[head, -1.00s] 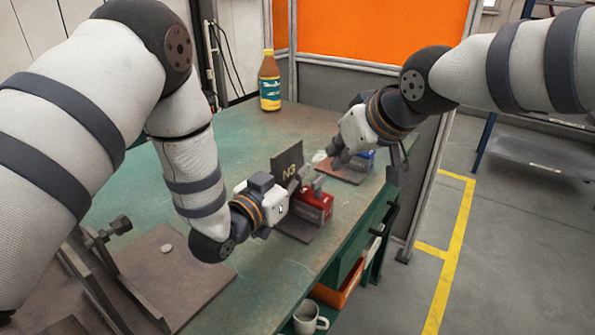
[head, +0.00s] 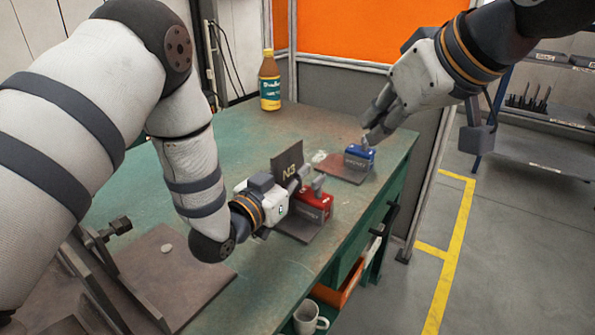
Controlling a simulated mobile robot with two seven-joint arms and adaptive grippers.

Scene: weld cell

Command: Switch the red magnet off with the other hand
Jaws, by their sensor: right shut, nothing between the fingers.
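The red magnet (head: 318,206) sits on a dark plate at the bench's right side, with a grey knob on top. An upright dark plate marked N3 (head: 287,166) stands just behind and left of it. My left gripper (head: 302,178) is at the right edge of the N3 plate, close beside the red magnet; its fingers are partly hidden and I cannot tell if they are shut on the plate. My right gripper (head: 370,134) is shut and empty, in front of or just above the blue magnet (head: 359,157), away from the red one.
The green bench (head: 230,125) carries a brown bottle (head: 269,80) at the back and a dark fixture plate (head: 165,270) at the front left. A brown plate (head: 340,170) lies under the blue magnet. A white mug (head: 308,318) sits below the bench top.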

